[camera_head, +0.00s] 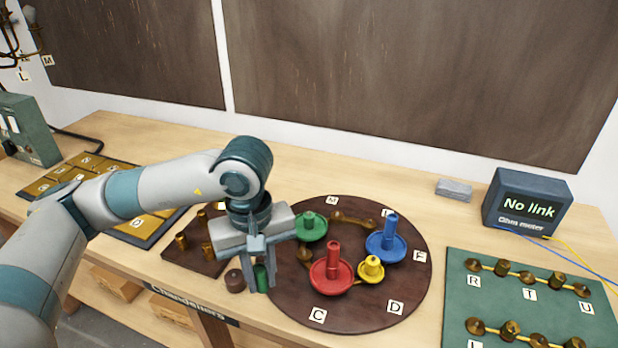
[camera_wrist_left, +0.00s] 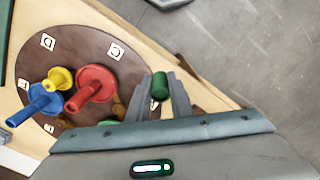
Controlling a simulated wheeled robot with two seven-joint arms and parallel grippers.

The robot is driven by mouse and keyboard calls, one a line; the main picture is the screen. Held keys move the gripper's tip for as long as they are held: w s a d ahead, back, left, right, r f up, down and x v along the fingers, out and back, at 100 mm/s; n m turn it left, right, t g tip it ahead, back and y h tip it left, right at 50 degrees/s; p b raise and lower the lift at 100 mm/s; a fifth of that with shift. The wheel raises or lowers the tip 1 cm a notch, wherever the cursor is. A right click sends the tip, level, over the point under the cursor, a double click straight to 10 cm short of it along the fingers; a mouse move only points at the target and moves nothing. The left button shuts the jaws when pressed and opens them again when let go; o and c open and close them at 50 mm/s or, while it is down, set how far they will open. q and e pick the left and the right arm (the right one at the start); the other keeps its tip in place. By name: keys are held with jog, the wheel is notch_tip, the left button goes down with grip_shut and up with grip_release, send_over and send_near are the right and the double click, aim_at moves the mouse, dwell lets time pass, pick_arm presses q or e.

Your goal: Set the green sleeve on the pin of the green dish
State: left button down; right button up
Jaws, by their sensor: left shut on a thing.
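My left gripper (camera_head: 260,286) is shut on the green sleeve (camera_head: 262,276), at the left rim of the round brown board. The sleeve also shows between the two fingers in the left wrist view (camera_wrist_left: 160,84). The green dish (camera_head: 314,233) sits at the board's upper left, behind and to the right of the gripper, with a short green piece standing on it. In the left wrist view the green dish (camera_wrist_left: 107,123) is mostly hidden by the gripper body. My right gripper is in neither view.
The round board (camera_head: 350,319) also bears a red dish (camera_head: 326,284), a blue dish (camera_head: 384,252) and a small yellow dish (camera_head: 371,270). A brown cylinder (camera_head: 235,281) stands close left of the gripper. The meter (camera_head: 528,203) reads "No link".

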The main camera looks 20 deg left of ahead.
aim_at(266, 282)
pick_arm(q)
jog(key=m, duration=0.1)
jog(key=f+m, duration=0.1)
jog(key=m, duration=0.1)
jog(key=shift+w+f, duration=0.15)
jog(key=m, duration=0.1)
jog(key=f+m, duration=0.1)
jog(key=m, duration=0.2)
jog(key=shift+w+d+f+m, duration=0.1)
jog(key=shift+w+f+m, duration=0.2)
jog(key=shift+f+m, duration=0.1)
jog(key=shift+d, duration=0.1)
